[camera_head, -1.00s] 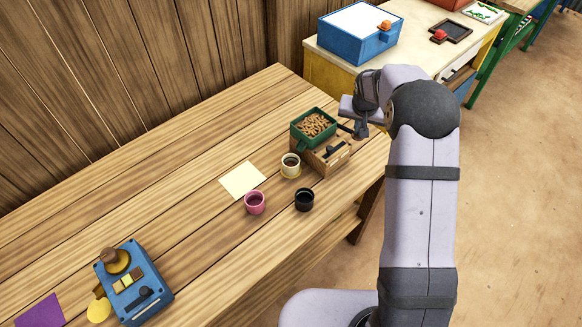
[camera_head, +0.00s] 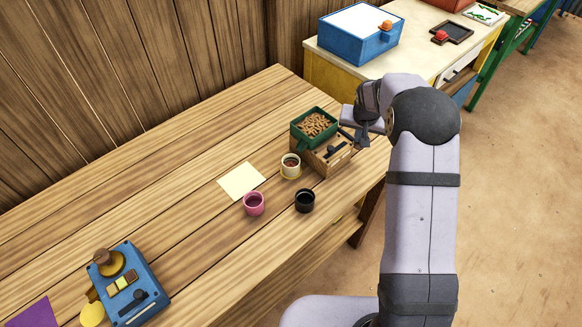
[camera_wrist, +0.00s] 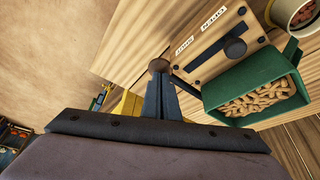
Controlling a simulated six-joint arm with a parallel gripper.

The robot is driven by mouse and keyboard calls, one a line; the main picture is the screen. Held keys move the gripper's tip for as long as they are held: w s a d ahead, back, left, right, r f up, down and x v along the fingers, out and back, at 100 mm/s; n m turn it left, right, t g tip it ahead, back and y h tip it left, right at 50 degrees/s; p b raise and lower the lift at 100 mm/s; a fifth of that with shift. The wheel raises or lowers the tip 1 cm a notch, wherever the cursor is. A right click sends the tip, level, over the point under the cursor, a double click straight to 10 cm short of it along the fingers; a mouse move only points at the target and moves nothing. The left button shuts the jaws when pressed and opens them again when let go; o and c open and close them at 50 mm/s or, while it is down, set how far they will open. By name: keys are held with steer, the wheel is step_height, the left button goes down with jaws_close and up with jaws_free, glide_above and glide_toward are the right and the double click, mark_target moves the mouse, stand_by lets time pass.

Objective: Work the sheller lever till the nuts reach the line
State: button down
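The sheller (camera_head: 335,160) is a wooden box with a green hopper (camera_head: 300,138) full of brown nuts. The wrist view shows the hopper (camera_wrist: 243,78) and a panel marked OPEN and SHUT; its black knob (camera_wrist: 235,48) sits toward the OPEN end. A dark lever with a brown ball end (camera_wrist: 157,66) sticks out from the sheller's side. My gripper (camera_wrist: 161,84) has its fingers together, with the ball right at their tips; I cannot tell if they grip or only touch it. A cream cup (camera_head: 290,172) beside the sheller holds some nut pieces.
A pink cup (camera_head: 254,204), a black cup (camera_head: 305,201) and a pale yellow sheet (camera_head: 241,181) are nearby on the wooden table. A blue device (camera_head: 130,288) stands at the table's left end. A blue box (camera_head: 353,42) is on the counter behind.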

steer(key=shift+w+a+r+p, duration=0.1)
steer(key=shift+r+p, duration=0.95)
steer(key=shift+r, duration=0.5)
steer(key=shift+w+a+r+p, duration=0.1)
steer(key=shift+r+p, duration=0.9)
steer(key=shift+r, duration=0.5)
steer(key=shift+f, duration=0.1)
